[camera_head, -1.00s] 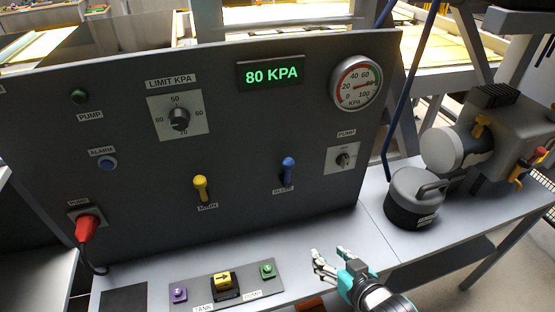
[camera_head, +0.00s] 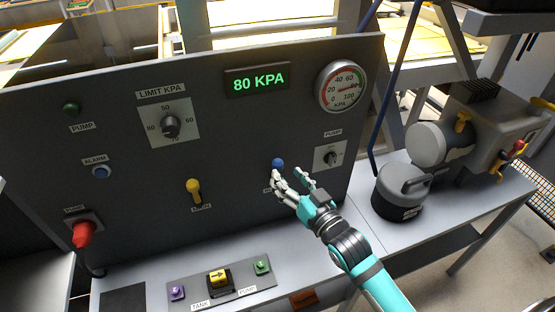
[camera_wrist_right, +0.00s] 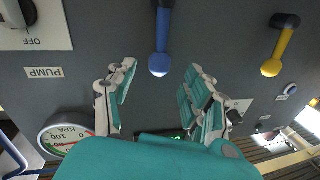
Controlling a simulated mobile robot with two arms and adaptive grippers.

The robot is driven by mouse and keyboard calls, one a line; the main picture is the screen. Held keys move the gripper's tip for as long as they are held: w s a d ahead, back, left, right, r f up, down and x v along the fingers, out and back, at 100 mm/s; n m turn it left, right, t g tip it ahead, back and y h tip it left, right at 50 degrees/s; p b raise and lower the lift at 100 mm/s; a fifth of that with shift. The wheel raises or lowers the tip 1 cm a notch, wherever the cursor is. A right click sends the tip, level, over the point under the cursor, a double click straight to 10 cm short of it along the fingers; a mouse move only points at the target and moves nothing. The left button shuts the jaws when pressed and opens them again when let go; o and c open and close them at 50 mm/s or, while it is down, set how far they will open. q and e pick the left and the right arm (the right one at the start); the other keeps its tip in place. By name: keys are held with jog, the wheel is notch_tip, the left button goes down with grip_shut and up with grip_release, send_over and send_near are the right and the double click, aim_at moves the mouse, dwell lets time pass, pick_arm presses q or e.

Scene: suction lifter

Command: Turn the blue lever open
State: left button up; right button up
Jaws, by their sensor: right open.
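The blue lever (camera_head: 278,163) is on the dark panel, right of its middle. In the head view my right gripper's fingers hide its lower part. My right gripper (camera_head: 288,176) is open, with its fingertips close to the lever. In the right wrist view the blue lever (camera_wrist_right: 161,45) lies ahead of the spread fingers, its rounded end between and just beyond the fingertips (camera_wrist_right: 160,68). I see no finger closed on it. My left gripper is not in view.
A yellow lever (camera_head: 193,190) is to the left on the panel. A pump knob (camera_head: 330,158) and a gauge (camera_head: 342,87) are to the right. The display (camera_head: 257,79) reads 80 KPA. A grey canister (camera_head: 401,192) stands on the bench to the right.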

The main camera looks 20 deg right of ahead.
aim_at(277, 165)
jog(key=p+x, duration=0.1)
jog(key=x, duration=0.4)
jog(key=shift+w+a, duration=0.1)
jog(key=shift+w, duration=0.2)
jog(key=c, duration=1)
grip_shut()
jog(key=shift+w+f, duration=0.1)
